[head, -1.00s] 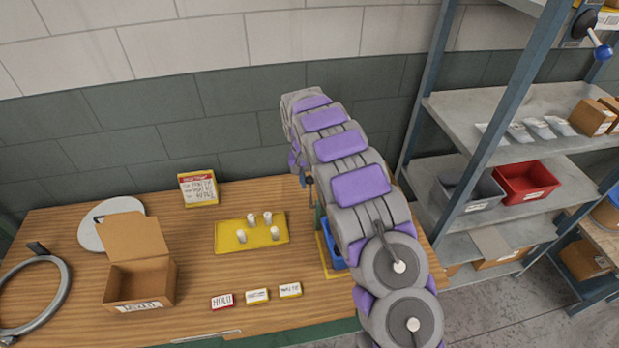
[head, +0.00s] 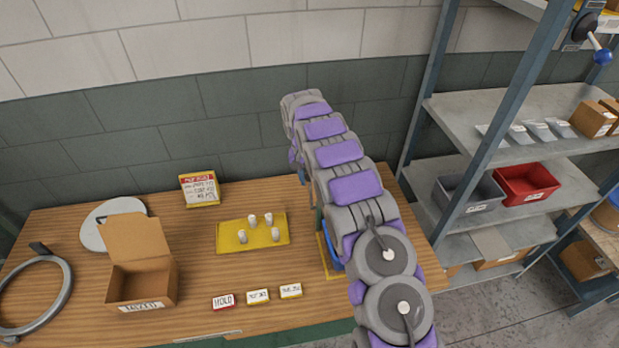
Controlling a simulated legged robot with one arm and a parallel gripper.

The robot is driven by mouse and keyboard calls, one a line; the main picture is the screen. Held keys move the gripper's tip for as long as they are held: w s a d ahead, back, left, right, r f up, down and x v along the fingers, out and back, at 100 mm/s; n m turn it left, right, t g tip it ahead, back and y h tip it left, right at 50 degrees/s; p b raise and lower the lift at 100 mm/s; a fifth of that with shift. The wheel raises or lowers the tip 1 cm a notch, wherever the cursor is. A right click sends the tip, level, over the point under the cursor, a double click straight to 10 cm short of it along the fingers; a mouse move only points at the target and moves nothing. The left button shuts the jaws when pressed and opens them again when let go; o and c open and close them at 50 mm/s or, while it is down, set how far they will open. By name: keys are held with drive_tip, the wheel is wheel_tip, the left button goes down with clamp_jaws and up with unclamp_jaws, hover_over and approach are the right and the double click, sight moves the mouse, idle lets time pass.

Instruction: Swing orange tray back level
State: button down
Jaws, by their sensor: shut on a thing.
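No orange tray shows in the head view. My arm reaches up and away over the right part of the workbench, and its far end bends down near the wall. My gripper's jaws and whatever they hold are hidden behind my own arm. A blue part (head: 334,256) on a yellow-edged spot of the bench shows only partly beside my arm, and I cannot tell what it belongs to.
The wooden bench (head: 200,285) carries a yellow tray (head: 232,245) with several white pieces, an open cardboard box (head: 128,288), a metal ring (head: 68,285), three label blocks and a sign (head: 200,189). A metal shelf rack (head: 455,205) stands close at right.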

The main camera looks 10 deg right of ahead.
drive_tip(key=shift+w, duration=0.1)
drive_tip(key=c, duration=0.8)
unclamp_jaws()
drive_tip(key=shift+w+f, duration=0.1)
drive_tip(key=r+p, duration=0.3)
drive_tip(key=r, duration=0.2)
drive_tip(key=w+a+r+p, duration=0.1)
drive_tip(key=r+p, duration=0.2)
drive_tip(key=r, duration=0.3)
drive_tip(key=w+a+r+p, duration=0.1)
drive_tip(key=r+p, duration=0.2)
drive_tip(key=r, duration=0.3)
drive_tip(key=shift+w+a+r+p, duration=0.1)
drive_tip(key=shift+w+p, duration=0.05)
drive_tip(key=shift+p, duration=0.2)
